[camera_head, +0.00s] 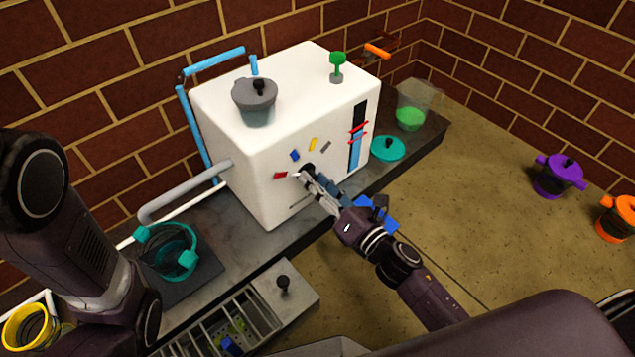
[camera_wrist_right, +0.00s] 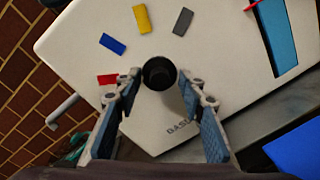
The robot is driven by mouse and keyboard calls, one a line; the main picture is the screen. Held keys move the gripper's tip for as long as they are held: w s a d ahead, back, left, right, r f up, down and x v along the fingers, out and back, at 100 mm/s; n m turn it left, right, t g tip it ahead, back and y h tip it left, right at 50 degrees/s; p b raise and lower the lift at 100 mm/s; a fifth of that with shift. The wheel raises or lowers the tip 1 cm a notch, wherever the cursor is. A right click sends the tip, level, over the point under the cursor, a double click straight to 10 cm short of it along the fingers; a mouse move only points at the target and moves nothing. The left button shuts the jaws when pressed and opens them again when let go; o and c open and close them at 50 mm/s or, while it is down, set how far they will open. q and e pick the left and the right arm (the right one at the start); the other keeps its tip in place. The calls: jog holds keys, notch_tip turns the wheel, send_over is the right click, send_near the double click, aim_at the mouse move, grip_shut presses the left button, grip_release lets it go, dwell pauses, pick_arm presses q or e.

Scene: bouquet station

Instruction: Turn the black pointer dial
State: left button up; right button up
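The black dial (camera_wrist_right: 159,73) is on the front face of the white machine (camera_head: 284,131). From the wrist it looks like a round dark knob, and I cannot tell which way its pointer faces. Red (camera_wrist_right: 107,79), blue (camera_wrist_right: 112,43), yellow (camera_wrist_right: 142,18) and grey (camera_wrist_right: 183,21) marks form an arc around it. My right gripper (camera_wrist_right: 160,92) is open, with one finger on each side of the dial and a visible gap to it. In the head view my right gripper (camera_head: 319,187) covers most of the dial. My left gripper is out of view; only its arm shows at the left.
A grey lidded pot (camera_head: 256,109) and a green knob (camera_head: 337,65) are on top of the machine. A teal-handled container (camera_head: 168,250) stands left on the counter. A teal lid (camera_head: 388,148) and a beaker with green liquid (camera_head: 410,117) are at the right.

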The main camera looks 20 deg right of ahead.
grip_shut()
